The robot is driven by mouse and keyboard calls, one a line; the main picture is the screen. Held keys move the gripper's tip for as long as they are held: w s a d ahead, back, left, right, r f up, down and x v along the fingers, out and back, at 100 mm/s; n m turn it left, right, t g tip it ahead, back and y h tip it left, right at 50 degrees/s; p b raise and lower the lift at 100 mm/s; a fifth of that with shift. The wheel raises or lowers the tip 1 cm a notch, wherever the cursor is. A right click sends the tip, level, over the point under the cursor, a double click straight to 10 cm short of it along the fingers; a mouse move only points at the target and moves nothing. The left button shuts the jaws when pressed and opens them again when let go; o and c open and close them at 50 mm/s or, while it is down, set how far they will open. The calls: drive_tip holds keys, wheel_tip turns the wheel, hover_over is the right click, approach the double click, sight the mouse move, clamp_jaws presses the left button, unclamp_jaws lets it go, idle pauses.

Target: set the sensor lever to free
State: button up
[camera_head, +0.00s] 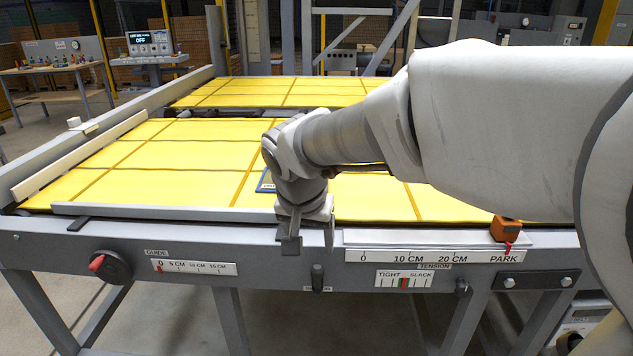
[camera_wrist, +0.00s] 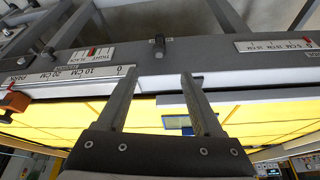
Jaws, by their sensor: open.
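A small dark upright lever (camera_head: 318,278) stands on the front face of the grey frame, with a small label at its foot that I cannot read. I cannot tell for sure that it is the sensor lever; no "free" marking is legible. My gripper (camera_head: 309,238) is open and empty, pointing down at the frame's front edge, just above this lever and apart from it. In the wrist view the lever (camera_wrist: 159,46) shows beyond and between the two fingertips (camera_wrist: 155,76). A blue-edged plate (camera_head: 265,182) on the yellow belt is partly hidden by my wrist.
A guide knob (camera_head: 108,267) with a red grip is at left. The tension gauge (camera_head: 403,279) and a dark knob (camera_head: 462,287) are right of the lever. An orange slider (camera_head: 506,230) sits at PARK on the ruler (camera_head: 432,255). A monitor (camera_head: 150,43) reads OFF.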

sight(317, 275)
drive_tip(key=b+x, duration=0.3)
drive_tip(key=x, duration=1.4)
drive_tip(key=shift+s+f+b, duration=0.1)
drive_tip(key=shift+f+b, duration=0.05)
drive_tip(key=shift+b, duration=0.15)
clamp_jaws()
idle(0.6)
